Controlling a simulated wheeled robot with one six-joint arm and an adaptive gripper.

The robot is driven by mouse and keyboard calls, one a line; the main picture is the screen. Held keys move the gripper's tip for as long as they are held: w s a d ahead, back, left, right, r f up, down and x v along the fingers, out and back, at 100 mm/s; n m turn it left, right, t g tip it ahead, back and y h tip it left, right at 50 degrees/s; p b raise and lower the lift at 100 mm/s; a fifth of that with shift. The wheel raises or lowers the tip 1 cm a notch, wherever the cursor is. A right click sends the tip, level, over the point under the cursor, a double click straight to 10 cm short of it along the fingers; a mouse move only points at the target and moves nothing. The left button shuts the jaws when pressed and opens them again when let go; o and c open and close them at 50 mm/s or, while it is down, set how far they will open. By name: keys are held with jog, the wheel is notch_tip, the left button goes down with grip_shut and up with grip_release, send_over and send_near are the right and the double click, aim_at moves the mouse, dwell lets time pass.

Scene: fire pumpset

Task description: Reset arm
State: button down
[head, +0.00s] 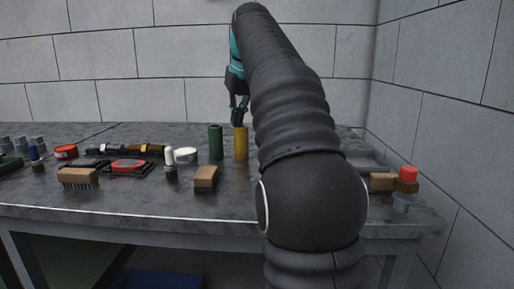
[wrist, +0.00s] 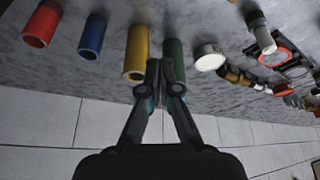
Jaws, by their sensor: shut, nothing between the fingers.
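My gripper (head: 238,112) hangs pointing down at the back of the grey table, just above or behind the yellow cylinder (head: 240,144). In the wrist view its two fingers (wrist: 162,78) are together and hold nothing. There the fingertips overlap the gap between the yellow cylinder (wrist: 137,55) and the green cylinder (wrist: 175,55). Whether they touch either cylinder I cannot tell. The green cylinder (head: 215,142) stands left of the yellow one in the head view. My arm covers the middle right of the table.
The table (head: 130,200) also bears a wooden brush (head: 78,177), a wooden block (head: 205,178), a white round tin (head: 186,155) and a red-topped item (head: 407,174). The wrist view shows a red cylinder (wrist: 42,25) and a blue cylinder (wrist: 92,37). Block walls (head: 440,110) close the back and right.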

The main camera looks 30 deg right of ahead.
jog(key=shift+r, duration=0.5)
jog(key=shift+a, duration=0.1)
